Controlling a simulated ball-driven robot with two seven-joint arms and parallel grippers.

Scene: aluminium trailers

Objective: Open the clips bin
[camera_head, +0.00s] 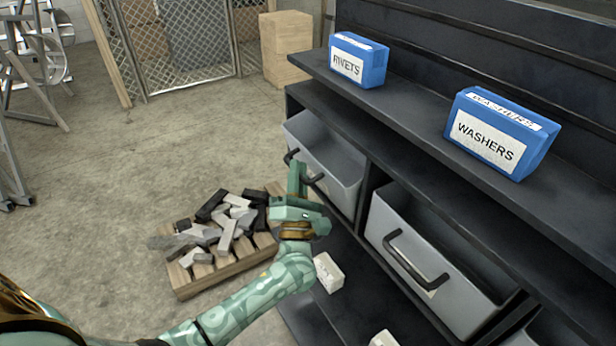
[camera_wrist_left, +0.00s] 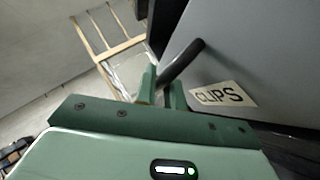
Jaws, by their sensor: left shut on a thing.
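The clips bin (camera_head: 341,184) is a grey drawer-like bin at the left end of the shelf unit, below the top shelves. Part of its inside shows, and its front stands out past the shelf edge. My left gripper (camera_head: 299,178) is at its front, shut on the dark bar handle (camera_head: 290,156). In the left wrist view the gripper fingers (camera_wrist_left: 161,88) close around the handle (camera_wrist_left: 184,60), and the CLIPS label (camera_wrist_left: 223,95) is beside them. The gripper hides part of the handle in the head view. My right gripper is not in view.
A second grey bin (camera_head: 383,222) with a dark handle is to the right. Blue RIVETS (camera_head: 358,60) and WASHERS (camera_head: 500,135) boxes stand on the shelf above. A pallet (camera_head: 215,277) of metal offcuts lies on the floor, left of the unit. Open floor lies farther left.

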